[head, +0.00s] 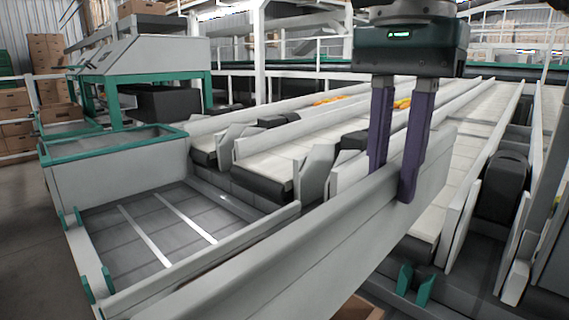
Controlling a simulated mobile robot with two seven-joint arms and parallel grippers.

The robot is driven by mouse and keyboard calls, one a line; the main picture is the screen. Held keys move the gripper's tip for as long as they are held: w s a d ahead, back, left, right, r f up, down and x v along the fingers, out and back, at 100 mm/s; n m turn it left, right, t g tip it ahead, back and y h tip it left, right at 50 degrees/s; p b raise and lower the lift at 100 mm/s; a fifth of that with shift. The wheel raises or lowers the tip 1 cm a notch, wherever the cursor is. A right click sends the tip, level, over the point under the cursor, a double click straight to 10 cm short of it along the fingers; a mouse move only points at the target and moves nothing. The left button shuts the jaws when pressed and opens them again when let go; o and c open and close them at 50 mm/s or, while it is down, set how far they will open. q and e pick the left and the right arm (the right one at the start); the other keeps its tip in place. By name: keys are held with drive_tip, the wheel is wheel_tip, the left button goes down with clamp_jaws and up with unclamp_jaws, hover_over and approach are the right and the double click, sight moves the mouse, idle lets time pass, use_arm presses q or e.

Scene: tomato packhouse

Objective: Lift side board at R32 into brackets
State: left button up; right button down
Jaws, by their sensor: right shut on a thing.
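The side board (310,255) is a long, pale grey plank. It runs slantwise from the bottom left to the right of centre in the head view, standing on edge. My right gripper (392,187) comes down from above with two purple fingers. It is shut on the board's upper edge near its far right end, one finger on each side. A pair of green brackets (415,284) stands below and to the right of the board, apart from it. More green brackets (98,285) are at the left tray's near corner. No R32 label is readable. My left gripper is not in view.
A shallow grey tray (105,262) lies left of the board. Pale conveyor lanes (470,150) with upright side walls run away behind it. A green-rimmed grey bin (110,180) stands at left. Cardboard boxes (48,55) are stacked at far left beside open floor.

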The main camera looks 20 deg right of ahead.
drive_tip(key=shift+r+p, duration=1.85)
drive_tip(key=shift+r, duration=0.7)
